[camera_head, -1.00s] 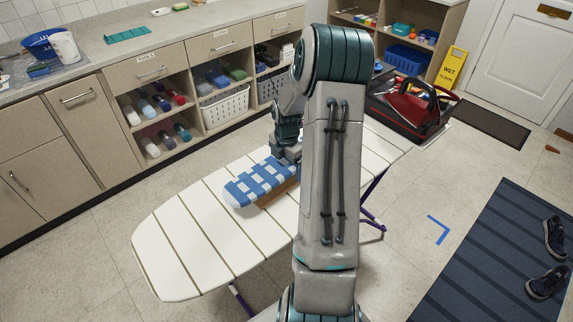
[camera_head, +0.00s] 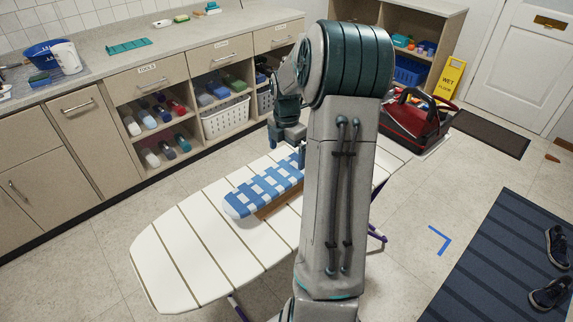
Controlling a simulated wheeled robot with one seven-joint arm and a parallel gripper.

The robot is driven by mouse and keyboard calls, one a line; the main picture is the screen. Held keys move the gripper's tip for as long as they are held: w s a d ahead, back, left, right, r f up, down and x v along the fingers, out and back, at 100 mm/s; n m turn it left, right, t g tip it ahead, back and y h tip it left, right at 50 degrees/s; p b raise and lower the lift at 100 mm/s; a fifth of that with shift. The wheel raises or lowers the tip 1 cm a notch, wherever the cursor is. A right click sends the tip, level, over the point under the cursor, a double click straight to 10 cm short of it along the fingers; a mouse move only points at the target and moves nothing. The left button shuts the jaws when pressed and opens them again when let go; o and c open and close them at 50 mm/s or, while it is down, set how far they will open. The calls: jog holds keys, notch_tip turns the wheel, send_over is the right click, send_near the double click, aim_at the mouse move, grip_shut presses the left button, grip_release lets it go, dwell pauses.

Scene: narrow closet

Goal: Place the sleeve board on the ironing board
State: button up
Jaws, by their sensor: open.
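The sleeve board (camera_head: 262,190), with a blue and white checked cover and a wooden base, lies on the white striped ironing board (camera_head: 190,245), near its middle. Its right end is hidden behind my arm. My gripper (camera_head: 288,154) is open just above the far right part of the sleeve board. The arm partly hides the gripper, and I cannot tell whether its fingers touch the cover.
A red and black iron (camera_head: 415,118) stands at the far right end of the ironing board. A counter with drawers and open shelves (camera_head: 160,120) runs along the back left. A yellow wet floor sign (camera_head: 449,78) stands near the door. Shoes (camera_head: 553,290) lie on a dark mat (camera_head: 480,265) at right.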

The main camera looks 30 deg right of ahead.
jog(key=shift+r, duration=0.9)
jog(key=s+a+r+m, duration=0.3)
jog(key=a+r+m, duration=0.15)
jog(key=a, duration=0.35)
jog(key=s+a+r+m+t, duration=0.1)
jog(key=s+a+r+m, duration=0.1)
jog(key=s+a+m, duration=0.5)
jog(key=s+a+r+m+t, duration=0.2)
jog(key=s+a+m, duration=0.6)
jog(key=s+a, duration=0.1)
jog(key=shift+s, duration=0.75)
